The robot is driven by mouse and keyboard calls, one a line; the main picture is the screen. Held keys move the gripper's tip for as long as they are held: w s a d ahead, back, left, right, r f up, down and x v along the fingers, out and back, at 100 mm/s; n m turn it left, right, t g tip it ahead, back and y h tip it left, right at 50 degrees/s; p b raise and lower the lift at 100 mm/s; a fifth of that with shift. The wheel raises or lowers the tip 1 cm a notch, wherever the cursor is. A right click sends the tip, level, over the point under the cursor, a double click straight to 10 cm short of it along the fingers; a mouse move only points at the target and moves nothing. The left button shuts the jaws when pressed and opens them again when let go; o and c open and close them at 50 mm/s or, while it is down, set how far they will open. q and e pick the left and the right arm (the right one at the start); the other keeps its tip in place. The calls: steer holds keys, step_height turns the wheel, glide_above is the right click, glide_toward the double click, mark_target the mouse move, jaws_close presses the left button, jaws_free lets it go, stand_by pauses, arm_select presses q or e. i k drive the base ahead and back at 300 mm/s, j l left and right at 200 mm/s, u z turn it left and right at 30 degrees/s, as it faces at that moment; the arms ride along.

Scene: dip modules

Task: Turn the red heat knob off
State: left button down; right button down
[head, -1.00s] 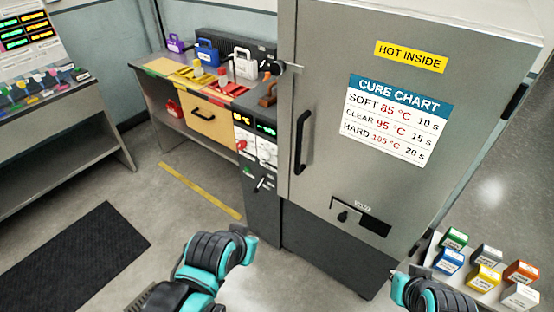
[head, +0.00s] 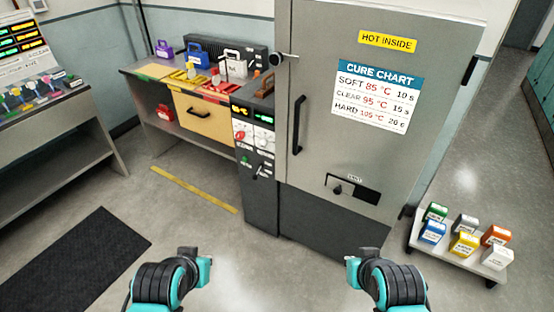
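The red heat knob (head: 239,137) is on the upper left of the narrow control panel (head: 254,145), beside the grey oven's left edge. A white knob (head: 263,144) is to its right. Lit displays (head: 252,113) are above them. The red knob's pointer is too small to read. My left gripper (head: 206,266) is low in the picture, in front of the panel and well apart from it. My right gripper (head: 351,268) is low, in front of the oven, touching nothing visible. The fingers of both are too small and turned away to read.
The oven (head: 328,160) has a black door handle (head: 299,125) and a lower vent slider (head: 341,188). A bench (head: 150,75) with coloured cases stands left of the panel. A low rack (head: 440,250) of several coloured boxes is at right. The floor before the panel is clear.

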mark_target(240, 135)
steer(key=i+j, duration=0.2)
steer(key=i, duration=0.2)
steer(key=i+j+u, duration=0.15)
steer(key=i, duration=0.2)
steer(key=i+j, duration=0.15)
steer(key=i, duration=0.25)
